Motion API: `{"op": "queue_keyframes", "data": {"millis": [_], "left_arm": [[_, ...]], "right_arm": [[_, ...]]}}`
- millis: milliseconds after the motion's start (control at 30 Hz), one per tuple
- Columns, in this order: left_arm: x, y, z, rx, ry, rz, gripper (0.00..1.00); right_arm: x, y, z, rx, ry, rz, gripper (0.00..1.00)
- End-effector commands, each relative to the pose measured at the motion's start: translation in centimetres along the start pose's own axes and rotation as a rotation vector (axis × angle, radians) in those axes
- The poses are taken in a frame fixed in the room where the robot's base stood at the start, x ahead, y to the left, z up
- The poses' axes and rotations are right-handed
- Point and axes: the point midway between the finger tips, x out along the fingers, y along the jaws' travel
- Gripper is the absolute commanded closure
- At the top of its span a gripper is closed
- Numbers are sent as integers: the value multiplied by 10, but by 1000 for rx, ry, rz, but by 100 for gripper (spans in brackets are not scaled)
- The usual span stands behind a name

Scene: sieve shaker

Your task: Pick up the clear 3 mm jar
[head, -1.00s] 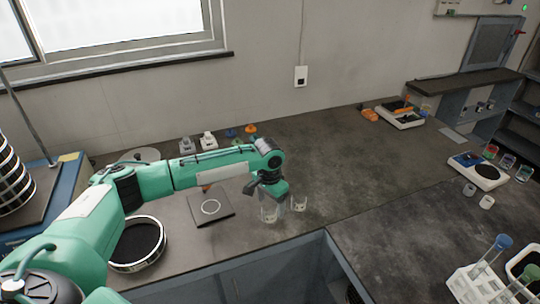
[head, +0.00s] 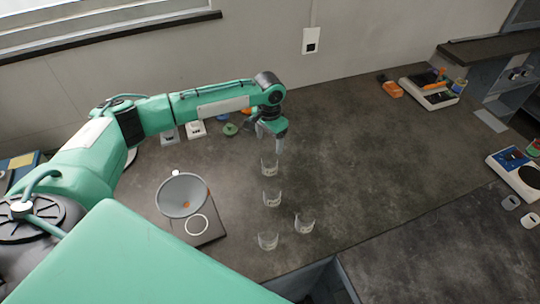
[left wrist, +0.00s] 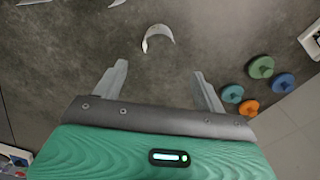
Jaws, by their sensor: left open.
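Several clear jars with pale labels stand on the dark bench in the head view: a back one (head: 269,166), a middle one (head: 272,198), a front one (head: 268,241) and one to the right (head: 304,223). Their label text is too small to read, so I cannot tell which is the 3 mm jar. My left gripper (head: 268,142) is open and points down just behind the back jar. In the left wrist view, my open fingers (left wrist: 162,86) have nothing between them, and one jar (left wrist: 157,40) stands beyond their tips. My right gripper is not in view.
A grey funnel (head: 182,193) is by a dark plate with a white ring (head: 198,226). Coloured lids, green (left wrist: 261,67) and orange (left wrist: 248,107), lie beside my left gripper. Balances stand at the right (head: 430,90). The bench right of the jars is clear.

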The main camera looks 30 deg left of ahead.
Motion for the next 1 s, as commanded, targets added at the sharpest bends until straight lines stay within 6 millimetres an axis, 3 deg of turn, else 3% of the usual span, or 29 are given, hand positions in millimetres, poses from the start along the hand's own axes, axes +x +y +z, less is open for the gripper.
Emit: {"op": "queue_keyframes", "data": {"millis": [333, 667, 1000], "left_arm": [[63, 0, 0, 0, -3, 0, 27], [89, 1, 0, -1, -3, 0, 27], [129, 1, 0, -2, -1, -1, 27]], "right_arm": [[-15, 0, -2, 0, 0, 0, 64], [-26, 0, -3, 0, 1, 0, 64], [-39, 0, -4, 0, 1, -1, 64]]}}
